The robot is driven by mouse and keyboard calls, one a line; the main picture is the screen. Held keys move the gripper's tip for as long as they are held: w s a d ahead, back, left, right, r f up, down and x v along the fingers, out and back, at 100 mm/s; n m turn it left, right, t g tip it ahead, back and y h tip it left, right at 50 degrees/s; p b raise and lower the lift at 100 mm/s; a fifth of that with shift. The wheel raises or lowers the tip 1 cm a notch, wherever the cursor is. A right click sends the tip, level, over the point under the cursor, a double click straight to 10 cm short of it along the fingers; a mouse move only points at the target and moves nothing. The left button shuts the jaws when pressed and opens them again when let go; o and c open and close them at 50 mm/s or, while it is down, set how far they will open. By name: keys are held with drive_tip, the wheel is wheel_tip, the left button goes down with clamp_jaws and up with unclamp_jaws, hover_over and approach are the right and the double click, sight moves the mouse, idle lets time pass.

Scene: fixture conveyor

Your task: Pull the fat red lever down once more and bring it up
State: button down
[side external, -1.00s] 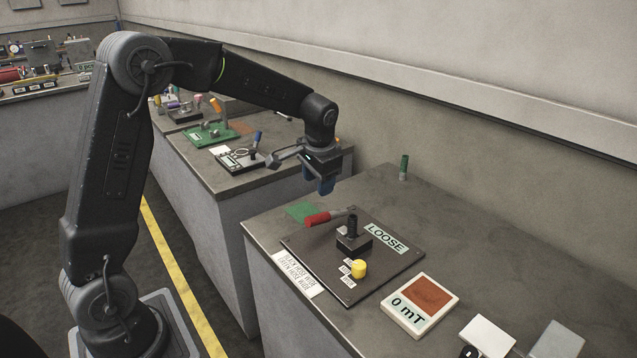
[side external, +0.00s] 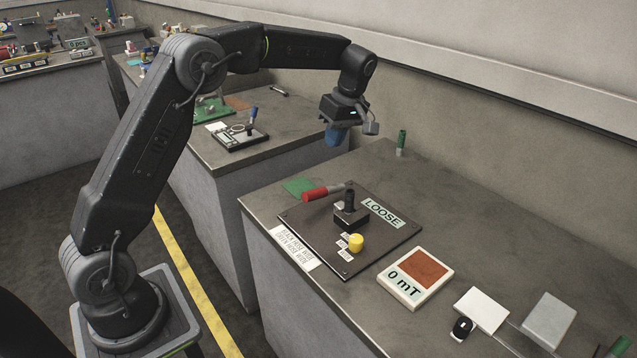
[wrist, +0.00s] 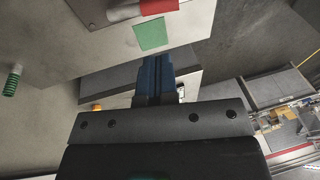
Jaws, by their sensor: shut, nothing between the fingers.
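The fat red lever (side external: 322,193) is on a dark panel (side external: 320,235) on the near bench. Its red grip points left, and its thin shaft runs to the right. Its red grip also shows at the top edge of the wrist view (wrist: 158,6). My gripper (side external: 334,140) is in the air above and behind the lever, over the bench's far left end, and touches nothing. Its blue fingers (wrist: 155,65) are shut and empty; in the wrist view they are apart from the lever.
A black stick (side external: 350,208) and a yellow knob (side external: 356,243) stand on the same panel. A green pad (side external: 299,187) lies by the lever. A green upright cylinder (side external: 401,143) stands behind. A "0 mT" display (side external: 415,276) is to the right.

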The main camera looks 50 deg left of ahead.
sight(314, 192)
drive_tip(key=x, duration=1.3)
drive_tip(key=shift+s+a+f, duration=0.1)
drive_tip(key=shift+f, duration=0.15)
drive_tip(key=shift+s+f, duration=0.25)
drive_tip(key=shift+f, duration=0.35)
drive_tip(key=shift+s+f, duration=0.3)
drive_tip(key=shift+f, duration=0.25)
drive_tip(key=shift+r, duration=0.1)
